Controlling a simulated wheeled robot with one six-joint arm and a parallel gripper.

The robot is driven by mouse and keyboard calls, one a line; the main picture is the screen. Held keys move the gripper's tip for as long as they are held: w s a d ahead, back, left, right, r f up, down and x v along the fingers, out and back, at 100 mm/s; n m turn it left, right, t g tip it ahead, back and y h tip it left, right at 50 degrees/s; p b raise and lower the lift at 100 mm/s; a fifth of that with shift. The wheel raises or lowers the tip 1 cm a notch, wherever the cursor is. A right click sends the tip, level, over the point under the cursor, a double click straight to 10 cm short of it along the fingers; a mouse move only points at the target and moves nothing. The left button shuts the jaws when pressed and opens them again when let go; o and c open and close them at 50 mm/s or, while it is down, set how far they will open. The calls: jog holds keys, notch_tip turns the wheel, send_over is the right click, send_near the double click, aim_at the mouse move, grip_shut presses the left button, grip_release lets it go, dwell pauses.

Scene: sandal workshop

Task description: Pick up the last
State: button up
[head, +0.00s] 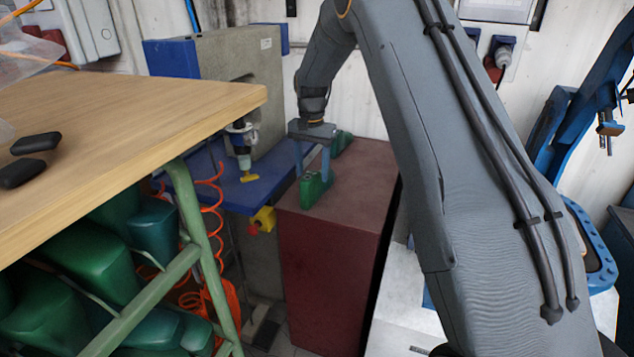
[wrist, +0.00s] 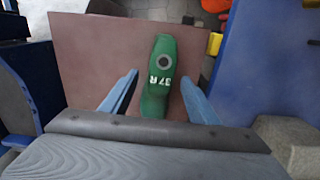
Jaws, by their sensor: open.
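A green last (head: 314,190) lies on top of a dark red cabinet (head: 330,265). In the wrist view this last (wrist: 158,75) has a round grey socket and the white mark "37 R". My gripper (head: 312,175) is open and points down over the cabinet top. In the wrist view its two blue fingers (wrist: 160,80) stand to the left and right of the last, with gaps on both sides. I cannot tell how far down the fingertips reach.
A grey machine with a blue shelf (head: 250,190) and a yellow part (head: 265,218) adjoins the cabinet. The cabinet top is otherwise mostly clear.

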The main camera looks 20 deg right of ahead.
jog(key=shift+s+f+p, duration=0.15)
jog(key=shift+f+p, duration=0.45)
jog(key=shift+f, duration=1.2)
jog(key=c, duration=1.1)
jog(key=shift+c, duration=0.2)
jog(key=shift+r, duration=0.15)
